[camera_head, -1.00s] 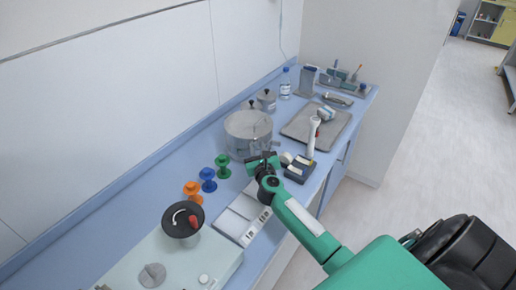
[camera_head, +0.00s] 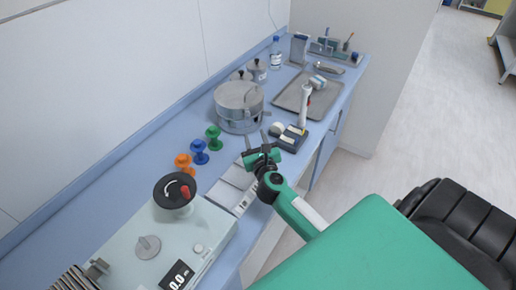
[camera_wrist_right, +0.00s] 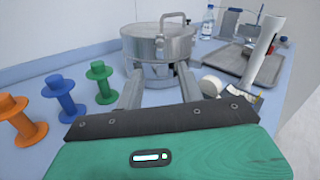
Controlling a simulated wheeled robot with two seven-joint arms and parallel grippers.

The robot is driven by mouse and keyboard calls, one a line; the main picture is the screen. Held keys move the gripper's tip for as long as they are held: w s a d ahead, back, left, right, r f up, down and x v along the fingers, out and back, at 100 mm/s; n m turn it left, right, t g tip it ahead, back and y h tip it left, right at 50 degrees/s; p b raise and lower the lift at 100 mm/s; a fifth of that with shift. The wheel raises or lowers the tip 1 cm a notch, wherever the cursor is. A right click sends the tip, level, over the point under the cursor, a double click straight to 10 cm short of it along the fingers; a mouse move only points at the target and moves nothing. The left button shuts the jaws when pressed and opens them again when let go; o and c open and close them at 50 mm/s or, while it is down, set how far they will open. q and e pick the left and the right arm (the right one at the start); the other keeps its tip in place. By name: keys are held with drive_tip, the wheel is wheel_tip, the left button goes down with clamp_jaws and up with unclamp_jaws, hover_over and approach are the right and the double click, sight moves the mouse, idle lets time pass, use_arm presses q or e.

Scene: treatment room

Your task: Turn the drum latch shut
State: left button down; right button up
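The drum (camera_head: 238,103) is a round, shiny metal container with a lid and a wire handle, upright on the blue counter. It also shows ahead in the right wrist view (camera_wrist_right: 155,45). A band runs around its side, but I cannot make out the latch or its position clearly. My right gripper (camera_head: 256,137) is in front of the drum, its fingers pointing toward it. In the right wrist view the two fingers (camera_wrist_right: 161,86) are spread apart with nothing between them, overlapping the drum's lower side; contact cannot be told.
Orange (camera_head: 184,165), blue (camera_head: 200,152) and green (camera_head: 213,138) spools stand left of my gripper. A pale machine (camera_head: 150,250) with a black dial is nearer. A dark holder (camera_head: 290,138) and a metal tray (camera_head: 298,88) lie right of the drum.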

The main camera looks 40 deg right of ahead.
drive_tip(key=v, duration=0.3)
drive_tip(key=shift+s+a, duration=0.15)
drive_tip(key=shift+s, duration=0.15)
drive_tip(key=shift+f, duration=0.1)
idle(0.3)
